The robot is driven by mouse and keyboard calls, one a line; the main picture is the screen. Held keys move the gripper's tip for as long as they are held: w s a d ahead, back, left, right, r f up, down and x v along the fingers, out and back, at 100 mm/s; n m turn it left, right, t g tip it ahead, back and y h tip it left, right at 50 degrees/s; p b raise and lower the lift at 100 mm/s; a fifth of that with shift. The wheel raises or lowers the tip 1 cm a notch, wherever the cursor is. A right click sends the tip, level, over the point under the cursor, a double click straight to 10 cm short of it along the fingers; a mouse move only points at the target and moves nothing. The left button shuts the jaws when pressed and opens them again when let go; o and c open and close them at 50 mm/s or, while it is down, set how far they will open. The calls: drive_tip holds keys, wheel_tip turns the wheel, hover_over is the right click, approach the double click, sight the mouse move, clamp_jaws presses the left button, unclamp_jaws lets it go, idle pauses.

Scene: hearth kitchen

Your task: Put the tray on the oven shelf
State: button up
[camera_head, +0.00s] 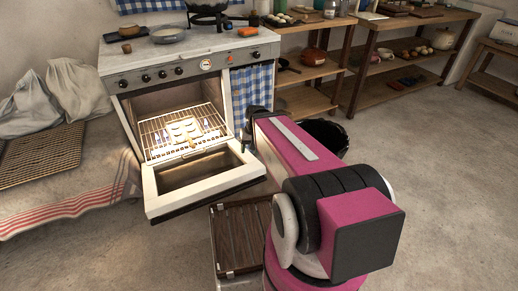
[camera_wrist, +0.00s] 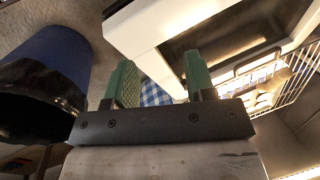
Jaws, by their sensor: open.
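The oven (camera_head: 200,75) stands with its door (camera_head: 205,183) folded down. Its wire shelf (camera_head: 155,135) sticks out above the door; the shelf also shows in the wrist view (camera_wrist: 296,88). Pale pieces (camera_head: 183,129) lie on the shelf, with what looks like a tray (camera_wrist: 258,62) under them; its outline is hard to make out. My gripper (camera_wrist: 162,82) is open, with nothing between its green fingers. It is beside the right side of the oven opening, apart from the shelf. In the head view my arm largely hides it.
A dark bin (camera_head: 328,135) stands right of my arm. A cloth-covered bench (camera_head: 70,185) with sacks (camera_head: 75,88) is at the left. Wooden shelves (camera_head: 312,98) stand behind. The floor (camera_head: 450,190) at the right is clear.

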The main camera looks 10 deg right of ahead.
drive_tip(key=s+d+r+h, duration=0.1)
drive_tip(key=d, duration=0.1)
drive_tip(key=s+d+r+h, duration=0.1)
drive_tip(key=s, duration=0.1)
drive_tip(key=shift+s+d+r+t, duration=0.1)
drive_tip(key=shift+d+r+t, duration=0.05)
drive_tip(key=shift+d+t, duration=0.25)
drive_tip(key=shift+a, duration=0.1)
idle(0.7)
